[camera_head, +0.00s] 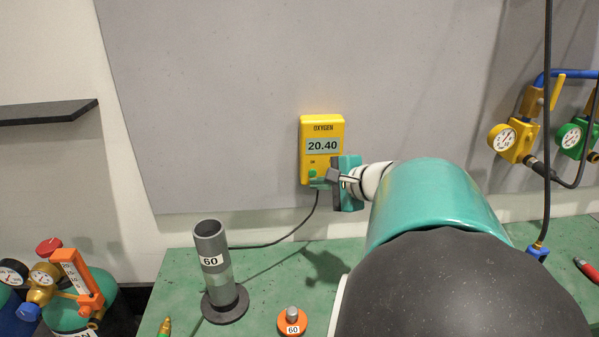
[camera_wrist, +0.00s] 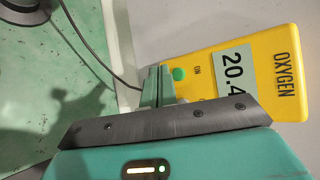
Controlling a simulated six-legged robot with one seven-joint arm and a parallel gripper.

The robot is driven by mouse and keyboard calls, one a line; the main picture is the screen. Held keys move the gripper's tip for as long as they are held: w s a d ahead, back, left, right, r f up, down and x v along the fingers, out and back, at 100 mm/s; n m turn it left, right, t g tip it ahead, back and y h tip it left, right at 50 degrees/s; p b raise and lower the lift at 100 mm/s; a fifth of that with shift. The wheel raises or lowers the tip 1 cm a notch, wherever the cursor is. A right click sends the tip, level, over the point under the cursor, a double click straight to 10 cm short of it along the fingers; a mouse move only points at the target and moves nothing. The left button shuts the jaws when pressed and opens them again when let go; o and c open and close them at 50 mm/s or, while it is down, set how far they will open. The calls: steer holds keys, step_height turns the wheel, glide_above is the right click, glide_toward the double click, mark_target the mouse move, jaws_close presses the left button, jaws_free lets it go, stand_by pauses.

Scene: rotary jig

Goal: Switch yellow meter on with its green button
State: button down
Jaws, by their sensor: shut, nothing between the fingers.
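The yellow meter (camera_head: 308,122), labelled OXYGEN, is fixed on the grey wall panel. The meter (camera_wrist: 203,60) appears turned sideways in the wrist view, with the green button (camera_wrist: 179,74) unobstructed. My gripper (camera_head: 321,183) is shut and empty at the meter's lower end. In the wrist view its fingertips (camera_wrist: 158,82) are close beside the button. I cannot tell whether they touch the meter.
A grey tube (camera_head: 211,245) labelled 60 stands on the green table (camera_head: 270,262), with an orange weight (camera_head: 292,322) nearby. A black cable runs from the meter's underside. Gas cylinders (camera_head: 80,312) stand at lower left. Yellow and green regulators (camera_head: 512,140) hang at right.

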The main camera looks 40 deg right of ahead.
steer(key=shift+s+a, duration=0.7)
steer(key=shift+s, duration=0.3)
steer(key=shift+s+a, duration=0.65)
steer(key=shift+s, duration=0.3)
stand_by(1.0)
